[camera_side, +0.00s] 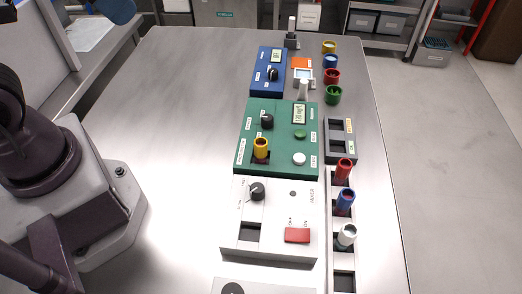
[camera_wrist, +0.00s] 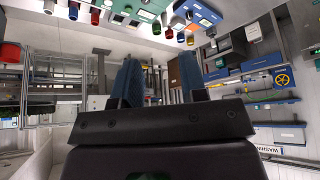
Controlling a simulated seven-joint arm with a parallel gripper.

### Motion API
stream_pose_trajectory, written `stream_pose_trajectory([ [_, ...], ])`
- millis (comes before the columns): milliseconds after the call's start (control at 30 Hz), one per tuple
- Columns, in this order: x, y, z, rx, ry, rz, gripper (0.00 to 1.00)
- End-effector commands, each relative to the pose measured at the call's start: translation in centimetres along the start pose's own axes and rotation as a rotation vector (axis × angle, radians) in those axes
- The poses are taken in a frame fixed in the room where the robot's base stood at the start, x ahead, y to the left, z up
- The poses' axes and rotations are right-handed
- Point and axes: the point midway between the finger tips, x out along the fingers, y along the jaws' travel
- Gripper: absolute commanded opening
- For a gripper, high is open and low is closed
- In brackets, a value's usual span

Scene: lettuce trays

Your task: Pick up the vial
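Several vials show in the side view; I cannot tell which one the task means. A yellow vial (camera_side: 261,146) stands in the slot of the green device (camera_side: 283,115). A red vial (camera_side: 344,169), a blue vial (camera_side: 345,200) and a white vial (camera_side: 347,235) stand in the grey rack (camera_side: 344,282) at the right. My gripper (camera_wrist: 160,74) shows in the wrist view with its two blue fingers apart and nothing between them. It is away from the vials, which appear small at the top of that view.
A white device (camera_side: 275,213) with a red switch and a blue device (camera_side: 268,70) flank the green device. Several coloured caps or cups, such as a green one (camera_side: 333,95), stand along the back right. The left half of the metal table (camera_side: 180,120) is clear.

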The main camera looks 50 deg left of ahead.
Motion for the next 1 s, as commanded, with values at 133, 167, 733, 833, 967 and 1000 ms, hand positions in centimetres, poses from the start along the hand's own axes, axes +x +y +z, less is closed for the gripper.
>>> stream_pose_trajectory([
  [133, 0.0, 0.0, 0.0, 0.0, 0.0, 0.0, 0.6],
  [167, 0.0, 0.0, 0.0, 0.0, 0.0, 0.0, 0.6],
  [733, 7.2, 4.1, -1.4, 0.016, -0.316, 0.046, 0.6],
  [833, 10.1, 5.7, -2.2, -0.113, -0.398, 0.014, 0.6],
  [967, 14.4, 8.0, -2.8, -0.353, -0.482, -0.072, 0.6],
  [1000, 15.9, 8.7, -2.9, -0.446, -0.5, -0.109, 0.6],
])
